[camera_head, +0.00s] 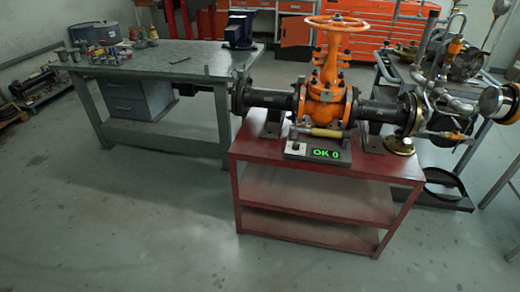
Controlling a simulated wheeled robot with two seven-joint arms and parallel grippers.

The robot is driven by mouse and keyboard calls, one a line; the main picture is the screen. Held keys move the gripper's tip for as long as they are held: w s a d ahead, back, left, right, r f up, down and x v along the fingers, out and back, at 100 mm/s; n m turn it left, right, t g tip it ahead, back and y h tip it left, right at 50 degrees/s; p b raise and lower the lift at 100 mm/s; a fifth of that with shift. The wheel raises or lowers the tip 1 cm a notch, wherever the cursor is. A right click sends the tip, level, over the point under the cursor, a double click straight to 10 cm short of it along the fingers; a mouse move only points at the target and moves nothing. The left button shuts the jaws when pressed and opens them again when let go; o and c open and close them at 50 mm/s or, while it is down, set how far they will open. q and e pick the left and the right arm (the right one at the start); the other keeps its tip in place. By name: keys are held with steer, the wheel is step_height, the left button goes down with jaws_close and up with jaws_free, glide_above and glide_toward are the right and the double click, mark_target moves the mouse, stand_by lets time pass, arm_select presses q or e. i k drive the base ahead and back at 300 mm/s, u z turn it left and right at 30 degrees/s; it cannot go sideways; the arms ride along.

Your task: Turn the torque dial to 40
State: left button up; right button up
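A small control box (342,163) with a lit green display (325,154) sits at the front edge of the red table, in front of the orange gate valve (325,90). The display appears to read "OK 0". A tool with a yellow handle (328,133) lies just behind the box. Neither of my grippers shows in the head view.
The red table (300,215) has lower shelves. Black pipes with flanges (272,99) run to both sides of the valve, under its orange handwheel (338,22). A grey workbench (170,62) stands at the left. The floor (110,235) in front is clear.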

mark_target(296, 145)
steer(key=u, duration=1.7)
steer(key=i, duration=0.25)
steer(key=z, duration=0.8)
steer(key=i, duration=1.5)
steer(key=z, duration=0.8)
